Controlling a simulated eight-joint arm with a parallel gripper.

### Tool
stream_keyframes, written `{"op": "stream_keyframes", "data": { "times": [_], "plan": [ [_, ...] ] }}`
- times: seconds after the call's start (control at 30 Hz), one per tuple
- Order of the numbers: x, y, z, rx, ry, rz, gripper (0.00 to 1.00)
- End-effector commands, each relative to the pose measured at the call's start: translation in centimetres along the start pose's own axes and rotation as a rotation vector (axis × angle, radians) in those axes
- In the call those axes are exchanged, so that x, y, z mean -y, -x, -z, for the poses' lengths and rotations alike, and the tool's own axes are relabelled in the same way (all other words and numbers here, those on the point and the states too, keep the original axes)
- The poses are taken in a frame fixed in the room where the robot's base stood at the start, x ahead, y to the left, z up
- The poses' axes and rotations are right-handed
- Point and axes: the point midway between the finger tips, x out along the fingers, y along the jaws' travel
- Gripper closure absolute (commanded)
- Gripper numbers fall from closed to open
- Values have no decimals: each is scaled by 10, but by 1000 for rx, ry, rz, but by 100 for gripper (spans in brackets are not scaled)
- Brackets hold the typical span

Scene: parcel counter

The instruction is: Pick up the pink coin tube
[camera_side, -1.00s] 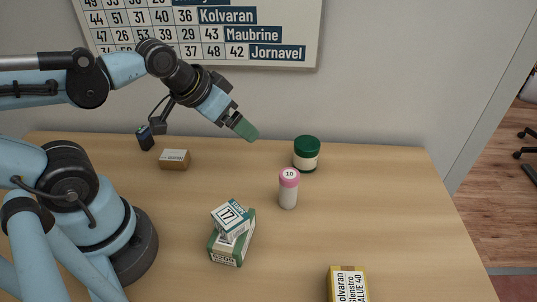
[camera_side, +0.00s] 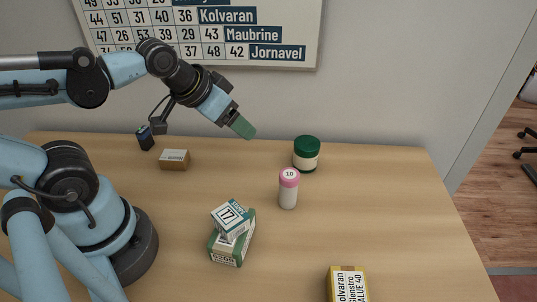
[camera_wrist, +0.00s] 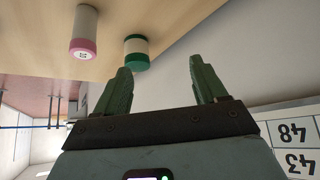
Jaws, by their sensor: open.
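The pink coin tube (camera_side: 288,190) stands upright on the counter, white below with a pink cap marked 10. In the wrist view the tube (camera_wrist: 84,30) is at the upper left, outside the space between the fingers. My gripper (camera_side: 243,127) is in the air above the back of the counter, to the upper left of the tube and apart from it. In the wrist view its two green fingers (camera_wrist: 158,85) are spread with nothing between them.
A green-lidded jar (camera_side: 306,155) stands close behind the tube. A small box marked 17 (camera_side: 230,219) rests on a green-and-white box (camera_side: 233,250) in front left. Counter right of the tube is clear.

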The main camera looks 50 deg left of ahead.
Motion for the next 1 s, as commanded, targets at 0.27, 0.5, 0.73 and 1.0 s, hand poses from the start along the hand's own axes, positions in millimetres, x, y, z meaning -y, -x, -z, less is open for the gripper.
{"op": "stream_keyframes", "data": {
  "times": [0.27, 0.5, 0.73, 1.0],
  "plan": [
    [-2, -3, 1, 31, 72, -21, 29],
    [-20, -20, 3, 233, 483, -145, 29],
    [-43, -38, 8, 500, 903, -270, 29],
    [-60, -56, 15, 862, 1297, -384, 29]
  ]
}}
